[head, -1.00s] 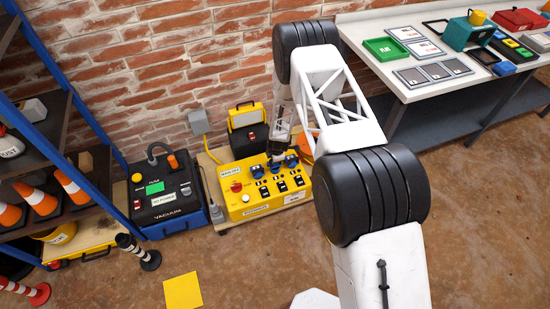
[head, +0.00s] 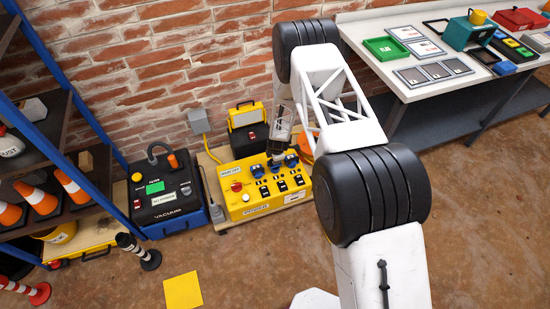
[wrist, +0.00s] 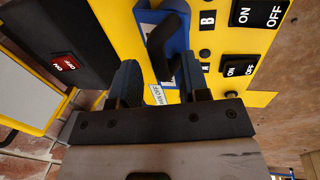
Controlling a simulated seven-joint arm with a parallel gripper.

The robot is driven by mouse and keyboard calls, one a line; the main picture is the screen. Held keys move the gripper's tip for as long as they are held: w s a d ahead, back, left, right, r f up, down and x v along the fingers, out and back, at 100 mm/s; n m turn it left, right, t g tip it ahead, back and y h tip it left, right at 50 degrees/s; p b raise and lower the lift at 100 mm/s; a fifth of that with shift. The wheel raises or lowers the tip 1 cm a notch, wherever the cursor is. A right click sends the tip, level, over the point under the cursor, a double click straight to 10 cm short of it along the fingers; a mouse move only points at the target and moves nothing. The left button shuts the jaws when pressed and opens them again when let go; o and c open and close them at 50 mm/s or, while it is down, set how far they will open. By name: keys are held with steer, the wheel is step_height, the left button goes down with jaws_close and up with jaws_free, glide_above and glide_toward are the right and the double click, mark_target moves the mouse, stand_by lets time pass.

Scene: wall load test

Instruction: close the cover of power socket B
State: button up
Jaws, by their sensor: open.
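In the wrist view, the blue part of socket B (wrist: 182,42) is beside the label B (wrist: 208,20). A black curved piece (wrist: 160,45) shows at that socket. Whether the cover is raised or shut is not clear. My gripper (wrist: 154,76) is open, with its two dark fingers apart just in front of socket B. The head view shows my gripper (head: 277,157) over the back row of the box. Any contact with the cover is unclear.
Black ON/OFF switches (wrist: 255,12) sit right of socket B. A black and yellow case (head: 247,124) stands behind the box, and a vacuum (head: 165,200) stands to its left. A workbench (head: 405,92) is at the right. The floor in front is mostly clear.

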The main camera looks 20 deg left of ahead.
mark_target(276, 166)
steer(key=v, duration=0.7)
steer(key=shift+r, duration=0.3)
stand_by(0.4)
